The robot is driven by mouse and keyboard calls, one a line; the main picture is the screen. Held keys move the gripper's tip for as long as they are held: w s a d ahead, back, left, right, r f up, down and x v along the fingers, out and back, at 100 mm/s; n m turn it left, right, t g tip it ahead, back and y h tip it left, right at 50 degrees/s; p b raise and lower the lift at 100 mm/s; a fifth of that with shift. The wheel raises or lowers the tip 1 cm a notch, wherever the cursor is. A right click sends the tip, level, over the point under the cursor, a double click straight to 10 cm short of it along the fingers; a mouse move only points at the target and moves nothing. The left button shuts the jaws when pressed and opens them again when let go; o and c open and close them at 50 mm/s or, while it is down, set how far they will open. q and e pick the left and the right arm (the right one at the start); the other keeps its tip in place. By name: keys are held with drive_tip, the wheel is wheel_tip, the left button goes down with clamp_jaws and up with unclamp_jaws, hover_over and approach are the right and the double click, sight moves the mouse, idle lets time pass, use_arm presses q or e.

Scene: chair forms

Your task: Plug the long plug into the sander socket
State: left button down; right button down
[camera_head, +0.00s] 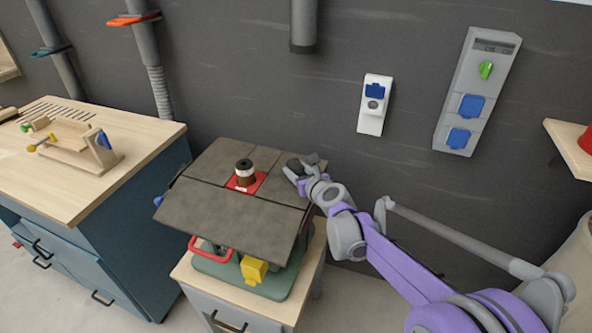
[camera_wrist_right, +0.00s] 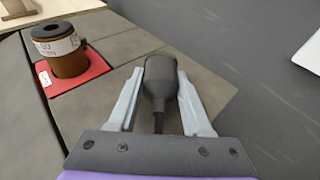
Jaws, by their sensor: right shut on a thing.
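My right gripper (camera_head: 303,164) is over the right back part of the sander's table. In the right wrist view the gripper (camera_wrist_right: 160,75) is shut on a dark grey plug (camera_wrist_right: 161,84), with its cable running back between the fingers. The plug's prongs are hidden. The sander (camera_head: 220,192) has a grey split table and a brown spindle (camera_head: 245,172). On the wall, right of the sander, is a white socket box (camera_head: 372,112) with a blue lid. A grey panel (camera_head: 477,85) farther right has two blue-lidded sockets; no label tells which is the sander's. My left gripper is out of view.
A wooden-topped workbench (camera_head: 130,152) with a wooden jig (camera_head: 75,145) stands at the left. A grey pipe (camera_head: 303,30) hangs above the sander. A wooden shelf edge (camera_head: 570,150) is at the far right. The wall between sander and sockets is bare.

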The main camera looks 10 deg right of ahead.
sight(299, 167)
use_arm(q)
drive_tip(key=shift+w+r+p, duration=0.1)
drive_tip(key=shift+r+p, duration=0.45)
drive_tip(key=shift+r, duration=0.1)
use_arm(e)
drive_tip(key=shift+s+d+r, duration=0.2)
drive_tip(key=shift+s+r, duration=0.9)
